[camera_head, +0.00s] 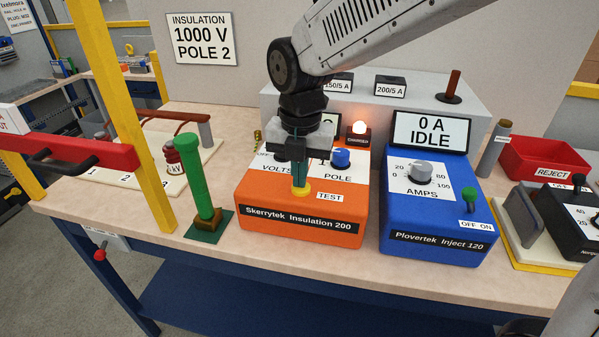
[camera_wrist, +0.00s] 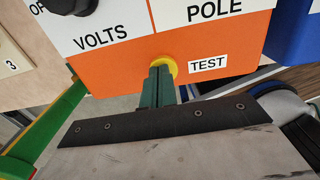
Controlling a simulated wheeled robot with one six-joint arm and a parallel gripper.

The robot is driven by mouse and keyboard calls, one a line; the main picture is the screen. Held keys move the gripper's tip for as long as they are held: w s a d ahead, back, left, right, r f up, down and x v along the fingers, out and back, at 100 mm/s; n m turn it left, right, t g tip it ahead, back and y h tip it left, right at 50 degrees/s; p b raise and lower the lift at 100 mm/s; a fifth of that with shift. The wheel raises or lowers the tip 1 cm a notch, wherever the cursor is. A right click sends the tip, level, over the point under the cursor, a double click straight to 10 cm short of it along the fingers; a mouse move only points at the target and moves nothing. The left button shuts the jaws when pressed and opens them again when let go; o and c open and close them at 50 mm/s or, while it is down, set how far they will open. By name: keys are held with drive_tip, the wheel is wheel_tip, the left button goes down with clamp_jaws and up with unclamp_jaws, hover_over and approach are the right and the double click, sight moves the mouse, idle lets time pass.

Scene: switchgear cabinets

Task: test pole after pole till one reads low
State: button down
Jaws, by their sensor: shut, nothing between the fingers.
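The orange Skerrytek Insulation 200 tester (camera_head: 290,214) stands on the bench. Its yellow TEST button (camera_head: 301,193) is under my gripper (camera_head: 299,185). My gripper is shut and empty, pointing down, with its tips at the button. In the wrist view my gripper (camera_wrist: 158,78) covers part of the yellow TEST button (camera_wrist: 172,68); I cannot tell whether it is pressed in. The blue POLE knob (camera_head: 341,158) is right of my gripper. The VOLTS dial and the tester's display are partly hidden by my gripper. A wall sign (camera_head: 202,39) reads "INSULATION 1000 V POLE 2".
A blue Plovertek Inject 120 unit (camera_head: 437,215) stands close on the right, its display (camera_head: 431,131) reading "0 A IDLE". A green upright handle (camera_head: 197,178) and yellow post (camera_head: 130,125) stand left. A red REJECT tray (camera_head: 545,158) is far right.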

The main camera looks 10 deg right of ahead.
drive_tip(key=shift+s+d+f, duration=0.15)
drive_tip(key=shift+s+f, duration=0.15)
drive_tip(key=shift+f, duration=0.25)
drive_tip(key=shift+w+r, duration=0.1)
drive_tip(key=shift+r, duration=0.2)
wheel_tip(320, 180, up, 14)
drive_tip(key=shift+w+r, duration=0.2)
drive_tip(key=shift+r, duration=0.05)
